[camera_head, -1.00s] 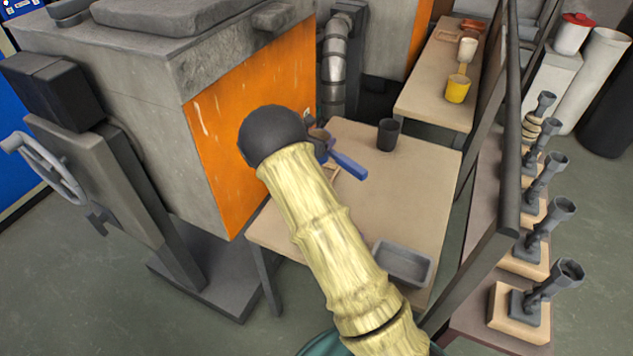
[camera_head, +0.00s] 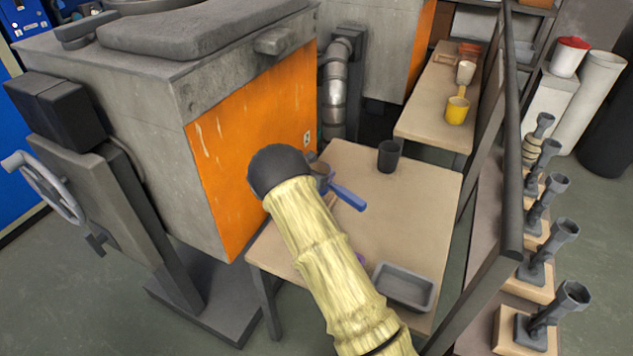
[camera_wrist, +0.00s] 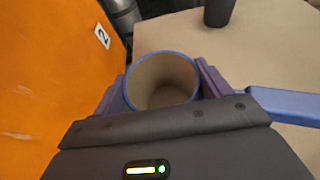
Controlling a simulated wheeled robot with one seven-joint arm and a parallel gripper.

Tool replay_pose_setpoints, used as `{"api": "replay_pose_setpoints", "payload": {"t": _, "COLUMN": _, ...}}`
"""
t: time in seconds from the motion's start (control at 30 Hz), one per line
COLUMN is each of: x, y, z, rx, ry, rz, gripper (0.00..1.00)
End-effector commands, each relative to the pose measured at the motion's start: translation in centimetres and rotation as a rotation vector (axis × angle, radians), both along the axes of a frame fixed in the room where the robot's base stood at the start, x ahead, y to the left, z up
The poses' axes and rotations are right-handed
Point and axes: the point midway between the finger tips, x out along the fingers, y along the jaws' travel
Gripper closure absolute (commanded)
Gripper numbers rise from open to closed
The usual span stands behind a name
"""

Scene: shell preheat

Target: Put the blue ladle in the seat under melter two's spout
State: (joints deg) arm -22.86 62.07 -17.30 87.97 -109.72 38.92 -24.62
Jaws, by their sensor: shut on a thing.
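The blue ladle (camera_head: 346,197) has a round cup with a blue rim and a straight blue handle pointing right. In the wrist view my gripper (camera_wrist: 162,88) is shut on the ladle's cup (camera_wrist: 161,82), one finger on each side, and the cup looks empty. The ladle is beside melter two's orange front (camera_head: 250,150), over the table's left side. A plate marked 2 (camera_wrist: 102,36) is on that front. A bit of light wood (camera_head: 329,199) shows below the ladle; I cannot tell if it is the seat. The spout is not clearly visible.
The table (camera_head: 410,210) holds a dark cup (camera_head: 389,156) behind the ladle and a grey tray (camera_head: 404,287) at the front right. A dark rail (camera_head: 511,130) runs along the right. A yellow ladle (camera_head: 457,107) stands on the farther table.

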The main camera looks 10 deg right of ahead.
Motion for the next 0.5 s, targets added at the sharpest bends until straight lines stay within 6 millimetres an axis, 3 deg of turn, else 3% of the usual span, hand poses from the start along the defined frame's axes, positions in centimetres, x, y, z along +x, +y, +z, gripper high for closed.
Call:
{"api": "replay_pose_setpoints", "payload": {"t": 0.23, "x": 0.0, "y": 0.0, "z": -0.2, "rx": -0.001, "ry": -0.002, "rz": 0.0, "gripper": 0.76}}
{"api": "replay_pose_setpoints", "payload": {"t": 0.5, "x": 0.0, "y": 0.0, "z": -3.4, "rx": -0.002, "ry": -0.001, "rz": 0.0, "gripper": 0.76}}
